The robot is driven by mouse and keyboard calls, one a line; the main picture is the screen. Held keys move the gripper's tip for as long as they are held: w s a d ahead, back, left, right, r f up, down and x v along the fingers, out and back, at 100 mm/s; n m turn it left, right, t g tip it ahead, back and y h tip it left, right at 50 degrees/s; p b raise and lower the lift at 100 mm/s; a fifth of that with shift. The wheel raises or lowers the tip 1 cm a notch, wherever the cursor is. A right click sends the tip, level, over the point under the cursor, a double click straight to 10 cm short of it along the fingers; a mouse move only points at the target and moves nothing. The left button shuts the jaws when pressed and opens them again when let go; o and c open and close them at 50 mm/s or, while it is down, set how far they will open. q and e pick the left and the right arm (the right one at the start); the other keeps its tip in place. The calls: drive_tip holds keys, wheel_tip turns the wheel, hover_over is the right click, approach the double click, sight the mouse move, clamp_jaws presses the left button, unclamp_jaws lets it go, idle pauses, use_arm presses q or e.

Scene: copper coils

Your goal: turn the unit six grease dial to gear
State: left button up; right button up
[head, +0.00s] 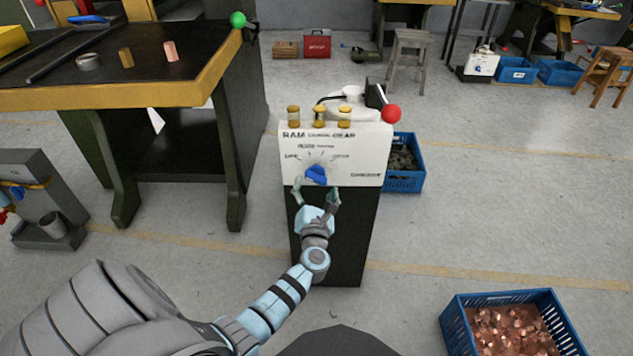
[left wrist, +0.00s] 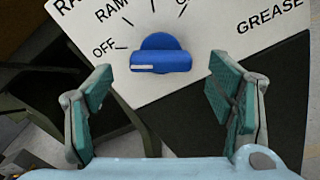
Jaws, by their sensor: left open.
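The grease dial is a blue knob (head: 316,174) on the white sloped panel (head: 365,160) of a dark pedestal. In the left wrist view the knob (left wrist: 161,54) has a white mark on its left part, toward the OFF side. The labels OFF, RAM and a partly cut-off one starting with G fan around it, with GREASE at the right. My left gripper (head: 316,192) is open just in front of the knob. In the left wrist view its two green-padded fingers (left wrist: 160,92) are spread below the knob, on either side, with nothing between them. My right gripper is not in view.
Several brass-coloured cups (head: 319,116) stand along the panel's top, with a red ball (head: 391,114) at its right corner. A workbench (head: 160,95) is at left. Blue crates stand behind the pedestal (head: 418,165) and at front right (head: 550,310). The floor between is clear.

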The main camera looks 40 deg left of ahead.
sight(316, 183)
use_arm(q)
drive_tip(key=x, duration=0.3)
drive_tip(key=shift+w+a+f+b, duration=0.1)
drive_tip(key=shift+w+f+b, duration=0.1)
drive_tip(key=shift+b, duration=0.2)
drive_tip(key=shift+w+a+r, duration=0.2)
drive_tip(key=shift+w+a, duration=0.15)
drive_tip(key=shift+w, duration=0.05)
drive_tip(key=c, duration=1.2)
drive_tip(key=shift+o, duration=0.2)
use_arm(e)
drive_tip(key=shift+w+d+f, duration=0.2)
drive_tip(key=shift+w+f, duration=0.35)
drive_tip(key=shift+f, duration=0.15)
